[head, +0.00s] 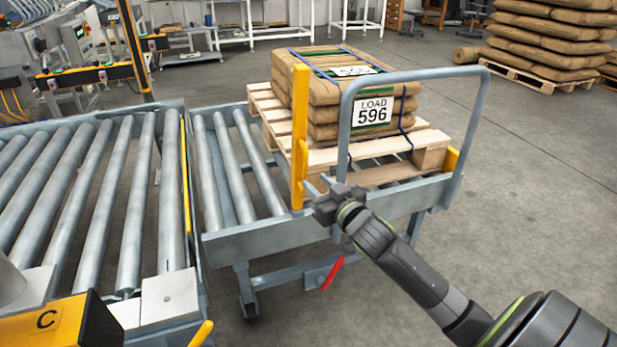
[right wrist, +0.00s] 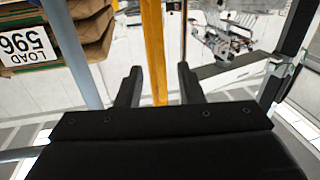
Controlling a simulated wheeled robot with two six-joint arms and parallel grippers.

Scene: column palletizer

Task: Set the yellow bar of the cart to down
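The yellow bar (head: 300,135) stands upright at the near side of the roller cart (head: 270,240), beside the cart's grey handle frame. My right gripper (head: 316,188) is at the lower part of the bar, just to its right in the head view. In the right wrist view the yellow bar (right wrist: 154,50) runs up between the two fingers of my right gripper (right wrist: 158,85), which are apart with gaps on both sides. Whether the fingers surround the bar in depth is hard to tell. My left gripper is not in view.
A pallet (head: 415,150) with stacked sacks labelled LOAD 596 (head: 372,110) sits on the cart. A roller conveyor (head: 85,200) stands to the left. A red lever (head: 332,273) hangs below the cart. Open floor (head: 540,200) lies to the right.

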